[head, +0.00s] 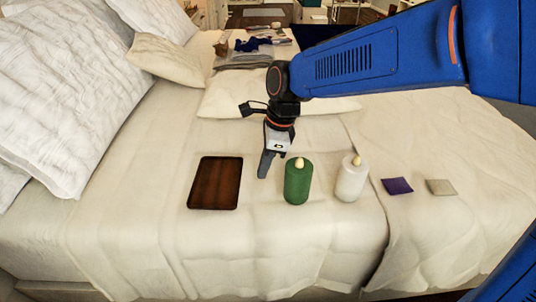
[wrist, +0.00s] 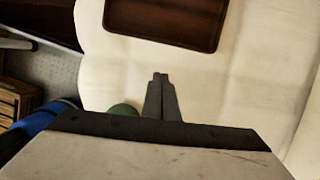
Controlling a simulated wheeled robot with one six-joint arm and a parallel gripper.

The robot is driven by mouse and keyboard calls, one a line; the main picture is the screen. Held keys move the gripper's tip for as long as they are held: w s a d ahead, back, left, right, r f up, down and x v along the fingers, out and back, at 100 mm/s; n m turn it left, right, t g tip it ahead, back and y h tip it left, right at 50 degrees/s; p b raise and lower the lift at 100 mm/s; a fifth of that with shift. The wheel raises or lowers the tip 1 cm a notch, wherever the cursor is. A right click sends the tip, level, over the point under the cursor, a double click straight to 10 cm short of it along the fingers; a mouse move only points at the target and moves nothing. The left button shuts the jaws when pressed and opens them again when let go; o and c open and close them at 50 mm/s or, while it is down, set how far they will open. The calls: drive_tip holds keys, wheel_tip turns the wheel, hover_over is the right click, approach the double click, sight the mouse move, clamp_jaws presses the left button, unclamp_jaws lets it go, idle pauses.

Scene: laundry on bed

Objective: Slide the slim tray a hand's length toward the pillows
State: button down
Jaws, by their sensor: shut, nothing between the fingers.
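The slim tray (head: 216,183) is dark brown, shallow and rectangular, and lies flat on the bed left of my gripper. It also shows at the top of the wrist view (wrist: 165,22). My gripper (head: 264,171) points down, shut and empty, between the tray and the green candle, apart from the tray. In the wrist view its closed fingertips (wrist: 160,76) lie below the tray's near edge. The pillows (head: 80,90) are large and white, at the left of the bed, with a smaller cream pillow (head: 168,60) farther back.
Farther right are a white candle (head: 351,180), a purple cloth square (head: 397,186) and a beige square (head: 440,187). Folded laundry (head: 255,47) lies at the back. The bed between tray and pillows is clear.

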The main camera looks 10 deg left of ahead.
drive_tip(key=a, duration=0.3)
drive_tip(key=shift+s+f, duration=0.35)
drive_tip(key=shift+s, duration=0.05)
drive_tip(key=shift+s+a, duration=0.1)
drive_tip(key=shift+a, duration=0.45)
drive_tip(key=shift+a, duration=0.1)
drive_tip(key=s+a, duration=0.1)
drive_tip(key=a, duration=0.5)
drive_tip(key=s+a, duration=0.2)
drive_tip(key=a, duration=0.4)
drive_tip(key=s+a, duration=0.1)
drive_tip(key=a, duration=0.6)
drive_tip(key=shift+s, duration=0.25)
